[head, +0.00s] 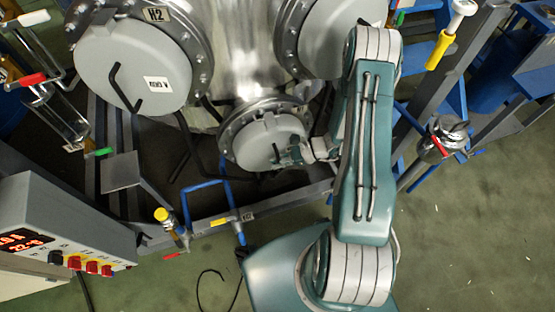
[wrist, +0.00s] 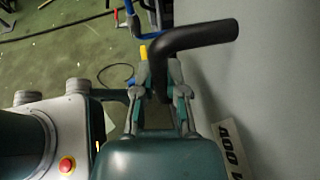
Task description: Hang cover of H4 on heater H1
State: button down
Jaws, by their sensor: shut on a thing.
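My gripper (head: 287,154) is at the front of the small round grey cover (head: 258,148) at the lower middle of the vessel in the head view. In the wrist view my gripper (wrist: 166,92) is shut on a black bent handle (wrist: 200,36). The cover's grey face (wrist: 275,75) fills the right side there, with a white label (wrist: 232,150) only partly in view. In the head view the cover lies against or very close to a bolted flange (head: 228,130); I cannot tell whether it is seated. No H1 or H4 mark is readable.
A large grey cover (head: 135,72) with a black handle sits under the H2 plate (head: 156,14). Another round cover (head: 335,38) is at the upper right. A control box (head: 62,225) stands at the left. Frame bars and blue pipes (head: 205,187) lie below the vessel.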

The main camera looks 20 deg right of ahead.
jog(key=c, duration=0.6)
grip_release()
jog(key=shift+f, duration=0.1)
jog(key=shift+c, duration=0.2)
jog(key=v, duration=1.2)
